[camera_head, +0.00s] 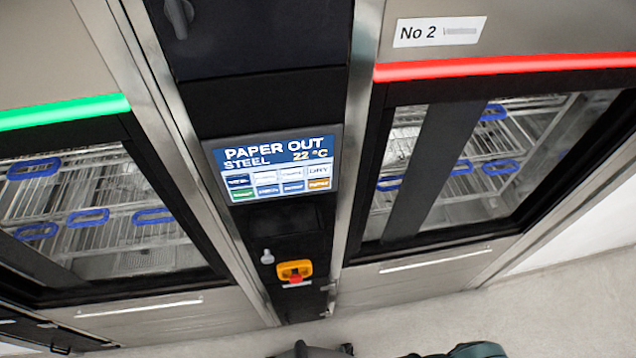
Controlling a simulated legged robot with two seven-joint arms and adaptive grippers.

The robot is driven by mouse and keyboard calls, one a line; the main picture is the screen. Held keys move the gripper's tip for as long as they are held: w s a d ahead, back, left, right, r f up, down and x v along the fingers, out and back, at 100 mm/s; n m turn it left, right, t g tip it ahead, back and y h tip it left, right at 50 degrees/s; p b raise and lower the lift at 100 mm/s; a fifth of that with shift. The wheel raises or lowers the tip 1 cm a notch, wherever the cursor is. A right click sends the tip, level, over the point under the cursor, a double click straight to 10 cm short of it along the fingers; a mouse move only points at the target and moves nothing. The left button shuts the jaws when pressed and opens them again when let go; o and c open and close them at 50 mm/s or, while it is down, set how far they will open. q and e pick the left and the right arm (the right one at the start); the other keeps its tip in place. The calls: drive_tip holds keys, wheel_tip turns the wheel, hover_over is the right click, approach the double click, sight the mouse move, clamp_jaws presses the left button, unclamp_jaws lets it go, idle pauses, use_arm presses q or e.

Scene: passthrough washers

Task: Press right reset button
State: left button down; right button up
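A dark control column stands between two washers. Its lit screen (275,168) reads "PAPER OUT", "STEEL" and "22 °C", above two rows of small coloured tiles. Below it is a yellow housing (295,268) with a red button on it (295,280). A small light-grey knob (267,257) sits to its left. No label reading "reset" can be made out, so I cannot tell which part is the right reset button. Dark and teal parts, probably mine, show at the bottom edge. No gripper fingers can be seen.
The right washer, labelled "No 2" (440,31), has a red light bar (510,66) and a glass door with racks behind. The left washer has a green light bar (62,111). Pale floor (400,322) lies clear in front.

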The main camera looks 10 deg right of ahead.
drive_tip(key=shift+d, duration=0.35)
drive_tip(key=c, duration=0.4)
drive_tip(key=shift+d, duration=0.55)
clamp_jaws()
drive_tip(key=shift+a, duration=0.15)
drive_tip(key=shift+a, duration=0.45)
drive_tip(key=shift+d, duration=0.25)
